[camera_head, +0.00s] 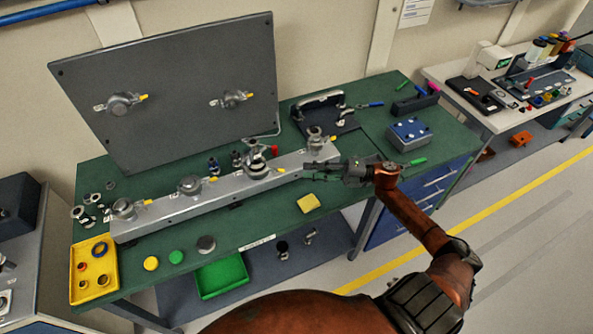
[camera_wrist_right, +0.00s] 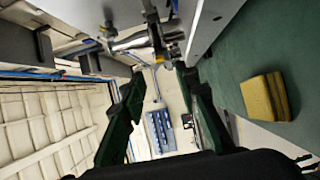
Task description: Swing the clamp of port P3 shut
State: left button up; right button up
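A long silver manifold (camera_head: 225,193) lies on the green bench with several ports along its top. The port third from the left (camera_head: 255,163), likely P3, carries a fitting. A yellow-tipped clamp lever (camera_head: 280,171) sticks out from it to the right; the port labels are too small to read. My right gripper (camera_head: 308,171) is just right of this lever, above the manifold's front edge. In the right wrist view its fingers (camera_wrist_right: 162,98) are apart with nothing between them. Metal clamp parts (camera_wrist_right: 132,42) show beyond the fingertips there. My left gripper is not in view.
A grey upright panel (camera_head: 170,90) with two ports stands behind the manifold. A yellow sponge-like block (camera_head: 308,202) lies in front of it, near my right gripper. A yellow tray (camera_head: 94,270), green tray (camera_head: 221,277) and blue-topped box (camera_head: 408,134) are around the bench.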

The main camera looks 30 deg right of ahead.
aim_at(278, 171)
jog(key=shift+v, duration=0.95)
jog(key=shift+c, duration=0.4)
